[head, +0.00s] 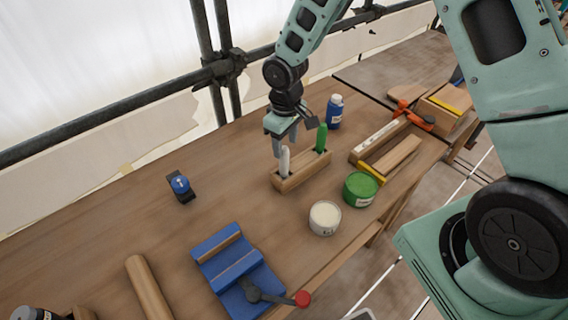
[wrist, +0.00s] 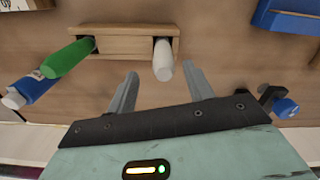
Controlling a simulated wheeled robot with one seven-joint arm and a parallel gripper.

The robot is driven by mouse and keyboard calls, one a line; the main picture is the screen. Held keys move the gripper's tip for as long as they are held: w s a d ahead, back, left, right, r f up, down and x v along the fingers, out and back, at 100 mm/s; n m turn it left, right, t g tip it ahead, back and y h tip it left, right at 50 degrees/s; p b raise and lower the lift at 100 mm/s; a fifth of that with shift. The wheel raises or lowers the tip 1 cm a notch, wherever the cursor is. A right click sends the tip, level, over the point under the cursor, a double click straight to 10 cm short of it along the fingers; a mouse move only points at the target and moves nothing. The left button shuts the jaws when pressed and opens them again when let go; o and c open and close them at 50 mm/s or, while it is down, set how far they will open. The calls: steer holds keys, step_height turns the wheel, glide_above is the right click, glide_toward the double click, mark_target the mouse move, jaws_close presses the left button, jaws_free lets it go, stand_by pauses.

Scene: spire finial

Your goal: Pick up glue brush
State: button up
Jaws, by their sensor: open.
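A wooden holder (head: 303,172) stands on the workbench with two upright handles in it, one white (head: 284,161) and one green (head: 321,138). Their lower ends are hidden in the holder, so I cannot tell which is the glue brush. My gripper (head: 281,146) is open and empty, just above the white handle's end of the holder. In the wrist view the white handle (wrist: 163,60) lies between the lines of the two fingertips (wrist: 160,70), with gaps on both sides. The green handle (wrist: 68,58) is outside the fingers, to the left.
A blue bottle (head: 334,112) stands behind the green handle. A green tub (head: 360,188) and a white tub (head: 324,218) stand in front of the holder. A wooden tray (head: 378,137) lies to the right, a blue vise-like fixture (head: 237,268) at front left.

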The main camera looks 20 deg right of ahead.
mark_target(284, 160)
steer(key=shift+s+a+f+p, duration=0.1)
steer(key=shift+f+p, duration=0.6)
steer(key=shift+f, duration=1.1)
steer(key=shift+s+a+f+p, duration=0.1)
steer(key=shift+f+p, duration=0.6)
steer(key=shift+f, duration=1.1)
steer(key=c, duration=1.1)
steer(key=shift+w, duration=0.1)
steer(key=shift+r+b, duration=1.45)
steer(key=shift+r, duration=3.6)
